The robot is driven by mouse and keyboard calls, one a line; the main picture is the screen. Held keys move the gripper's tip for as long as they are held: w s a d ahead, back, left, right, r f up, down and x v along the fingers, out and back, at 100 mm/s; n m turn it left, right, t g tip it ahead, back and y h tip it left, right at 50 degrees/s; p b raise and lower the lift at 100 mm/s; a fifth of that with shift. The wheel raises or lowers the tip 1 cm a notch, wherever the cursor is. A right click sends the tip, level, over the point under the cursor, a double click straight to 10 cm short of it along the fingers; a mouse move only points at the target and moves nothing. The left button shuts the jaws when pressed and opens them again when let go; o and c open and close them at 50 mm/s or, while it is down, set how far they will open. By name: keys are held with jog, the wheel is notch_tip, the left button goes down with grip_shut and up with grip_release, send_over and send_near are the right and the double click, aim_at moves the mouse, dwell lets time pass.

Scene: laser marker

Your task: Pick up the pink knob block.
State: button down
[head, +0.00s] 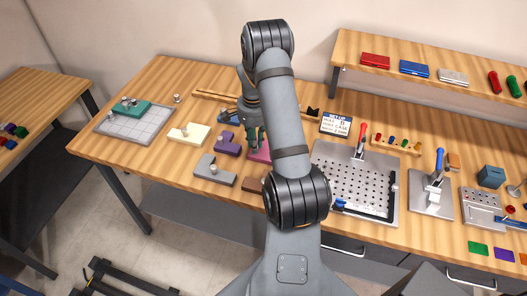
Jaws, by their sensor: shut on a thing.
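The pink knob block (262,154) shows as a small magenta patch at the middle of the table, beside and partly behind my arm. Its knob is hidden. My gripper (254,142) points down over this block, with its fingers at it. The fingers are shut on the pink knob block. I cannot tell whether the block touches the table or is slightly above it.
Near my gripper lie a purple block (227,140), a grey block (208,174), a brown block (252,185) and a cream block (183,138). A gridded plate (138,128) is at left. A perforated plate (345,190) with a red-handled clamp (361,140) stands right of my arm.

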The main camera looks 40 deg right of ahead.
aim_at(259, 153)
jog(key=shift+r, duration=0.15)
jog(key=shift+w+r, duration=0.1)
jog(key=shift+r, duration=0.2)
jog(key=r, duration=0.1)
jog(key=r+b, duration=0.1)
jog(key=s+d+r+b, duration=0.1)
jog(key=shift+r, duration=0.3)
jog(key=s+d+r+b, duration=0.2)
jog(key=s+d+r, duration=0.4)
jog(key=s+r, duration=0.15)
notch_tip(259, 153, up, 7)
jog(key=s+p, duration=0.1)
jog(key=p, duration=0.6)
